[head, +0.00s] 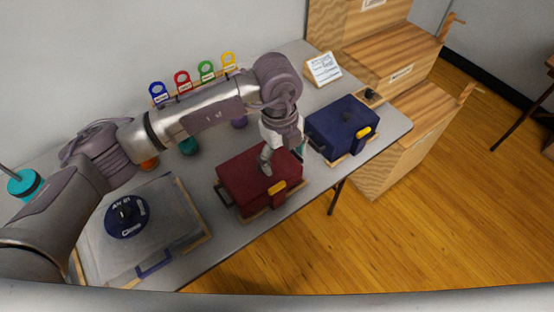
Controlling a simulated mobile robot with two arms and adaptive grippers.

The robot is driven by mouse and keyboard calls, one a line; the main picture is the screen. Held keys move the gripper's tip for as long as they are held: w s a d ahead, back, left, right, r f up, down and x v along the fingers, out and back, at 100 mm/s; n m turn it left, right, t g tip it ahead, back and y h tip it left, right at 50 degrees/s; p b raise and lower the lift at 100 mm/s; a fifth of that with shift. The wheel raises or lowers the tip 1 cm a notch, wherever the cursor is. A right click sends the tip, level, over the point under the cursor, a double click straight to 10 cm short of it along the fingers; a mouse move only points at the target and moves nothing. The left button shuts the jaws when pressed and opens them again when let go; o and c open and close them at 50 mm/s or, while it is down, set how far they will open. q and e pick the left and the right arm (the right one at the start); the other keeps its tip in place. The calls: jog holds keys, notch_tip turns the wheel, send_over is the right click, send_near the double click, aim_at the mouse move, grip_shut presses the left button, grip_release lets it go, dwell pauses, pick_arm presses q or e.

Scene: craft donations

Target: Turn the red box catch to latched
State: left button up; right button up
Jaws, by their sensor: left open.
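The red box (237,183) stands on the grey table near its front edge, with its lid down. A yellow catch (278,188) sits at the front right of its lid; whether it is latched is too small to tell. My left arm reaches in from the left, and my left gripper (266,166) points down over the right part of the red lid, just behind the catch. The gripper is open; the fingers are small, and whether they touch the lid is unclear. My right gripper is not in view.
A blue box (342,119) with a yellow catch (362,132) stands right of the red box. Coloured tags (182,80) and a sign (323,69) stand behind. Wooden steps (395,75) adjoin the table.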

pick_arm(q)
jog(key=w+a, duration=0.1)
jog(key=w, duration=0.1)
jog(key=p, duration=0.2)
send_over(277, 186)
jog(key=shift+y, duration=0.4)
jog(key=f, duration=0.5)
jog(key=shift+s+f, duration=0.2)
jog(key=shift+f, duration=0.05)
notch_tip(277, 186, down, 6)
jog(key=shift+w+p, duration=0.15)
jog(key=shift+p, duration=0.35)
jog(key=shift+f, duration=0.75)
jog(key=shift+c, duration=0.5)
jog(key=c, duration=0.8)
jog(key=shift+c, duration=1.3)
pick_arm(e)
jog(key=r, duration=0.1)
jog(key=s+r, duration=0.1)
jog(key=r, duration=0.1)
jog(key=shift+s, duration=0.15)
